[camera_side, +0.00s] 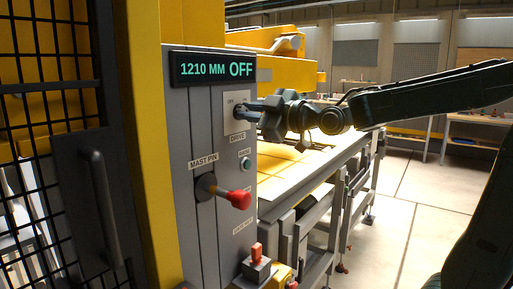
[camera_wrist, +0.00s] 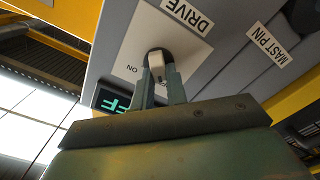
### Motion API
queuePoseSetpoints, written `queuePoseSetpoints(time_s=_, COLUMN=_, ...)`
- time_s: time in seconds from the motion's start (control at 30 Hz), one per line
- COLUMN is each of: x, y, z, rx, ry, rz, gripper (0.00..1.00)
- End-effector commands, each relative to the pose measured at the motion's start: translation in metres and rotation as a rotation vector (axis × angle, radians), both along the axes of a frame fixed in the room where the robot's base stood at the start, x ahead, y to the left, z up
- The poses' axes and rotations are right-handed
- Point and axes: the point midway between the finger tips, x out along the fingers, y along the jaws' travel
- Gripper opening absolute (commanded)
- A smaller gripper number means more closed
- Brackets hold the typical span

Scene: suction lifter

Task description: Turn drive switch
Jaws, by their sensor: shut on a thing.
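The drive switch (camera_wrist: 157,68) is a small knob on a pale plate (camera_wrist: 140,40) marked DRIVE, with an ON mark beside it in the wrist view. My gripper (camera_wrist: 165,82) is shut on the knob, one finger on each side. In the side view my gripper (camera_side: 247,108) reaches the plate (camera_side: 236,118) from the right, and its fingers partly hide the knob. The display (camera_side: 213,69) above reads 1210 MM OFF.
Below on the grey panel are a red-tipped mast pin handle (camera_side: 238,199), a small round green button (camera_side: 246,163) and a red switch (camera_side: 257,252). A black mesh guard (camera_side: 50,110) stands left. A light-topped table (camera_side: 290,175) lies behind the panel.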

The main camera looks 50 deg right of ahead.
Motion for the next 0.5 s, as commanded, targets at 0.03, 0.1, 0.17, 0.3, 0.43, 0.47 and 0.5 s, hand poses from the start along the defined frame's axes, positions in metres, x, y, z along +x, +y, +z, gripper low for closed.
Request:
queuePoseSetpoints(time_s=0.03, x=-0.0002, y=0.0002, z=-0.0004, rx=0.014, ry=0.001, rz=0.001, gripper=0.00)
queuePoseSetpoints(time_s=0.1, x=-0.0002, y=0.0000, z=-0.0003, rx=0.039, ry=0.001, rz=0.001, gripper=0.00)
queuePoseSetpoints(time_s=0.17, x=-0.0002, y=-0.0002, z=-0.0002, rx=0.066, ry=0.001, rz=0.001, gripper=0.00)
queuePoseSetpoints(time_s=0.3, x=-0.0001, y=-0.0008, z=0.0001, rx=0.150, ry=0.002, rz=0.001, gripper=0.00)
queuePoseSetpoints(time_s=0.43, x=-0.0001, y=-0.0014, z=0.0003, rx=0.252, ry=0.002, rz=0.001, gripper=0.00)
queuePoseSetpoints(time_s=0.47, x=-0.0001, y=-0.0015, z=0.0005, rx=0.277, ry=0.002, rz=0.001, gripper=0.00)
queuePoseSetpoints(time_s=0.5, x=-0.0001, y=-0.0017, z=0.0005, rx=0.313, ry=0.002, rz=0.001, gripper=0.00)
